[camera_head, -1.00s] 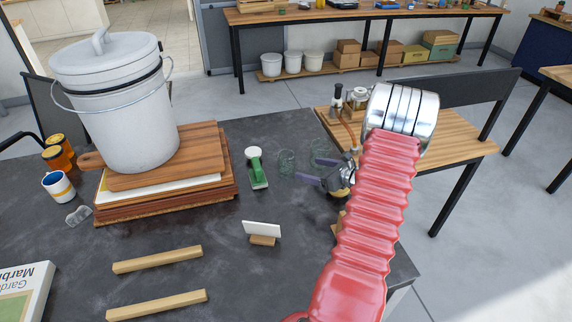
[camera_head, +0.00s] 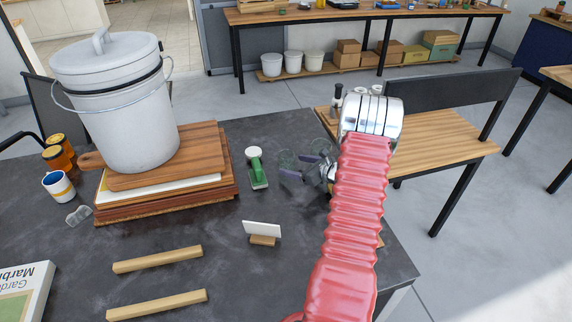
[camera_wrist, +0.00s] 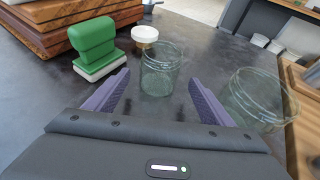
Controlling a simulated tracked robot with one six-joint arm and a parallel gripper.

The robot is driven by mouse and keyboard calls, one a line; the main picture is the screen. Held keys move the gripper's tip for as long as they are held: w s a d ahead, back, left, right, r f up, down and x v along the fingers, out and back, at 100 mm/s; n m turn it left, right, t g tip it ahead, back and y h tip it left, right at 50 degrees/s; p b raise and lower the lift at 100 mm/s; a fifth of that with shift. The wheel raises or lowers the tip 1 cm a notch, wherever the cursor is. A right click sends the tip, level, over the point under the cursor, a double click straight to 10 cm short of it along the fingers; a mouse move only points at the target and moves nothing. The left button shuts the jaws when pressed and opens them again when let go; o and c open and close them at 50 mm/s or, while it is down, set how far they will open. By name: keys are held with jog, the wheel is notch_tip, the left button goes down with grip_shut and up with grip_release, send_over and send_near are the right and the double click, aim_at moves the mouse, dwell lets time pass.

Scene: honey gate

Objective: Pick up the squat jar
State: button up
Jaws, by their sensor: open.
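Two clear glass jars stand on the dark table. One jar (camera_wrist: 162,68) is upright at the middle of the wrist view, and it shows in the head view (camera_head: 287,158). The other jar (camera_wrist: 262,98) is at the right of the wrist view and looks wider for its height; it shows in the head view (camera_head: 320,147). I cannot tell for sure which is the squat jar. My gripper (camera_wrist: 160,82) is open and empty, its purple fingers on either side of the middle jar's line. It also shows in the head view (camera_head: 296,166). Contact cannot be told.
A green-handled block (camera_wrist: 95,45) stands left of the jars, near stacked boards (camera_head: 170,185) bearing a white bucket (camera_head: 125,110). A small white-topped container (camera_wrist: 145,36) is behind the middle jar.

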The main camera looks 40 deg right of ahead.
aim_at(286, 163)
jog(key=shift+w, duration=0.1)
jog(key=shift+x, duration=2.5)
jog(key=shift+a, duration=0.1)
jog(key=shift+c, duration=0.5)
jog(key=c, duration=1.1)
jog(key=shift+r, duration=0.1)
notch_tip(286, 163, up, 10)
jog(key=shift+f, duration=0.1)
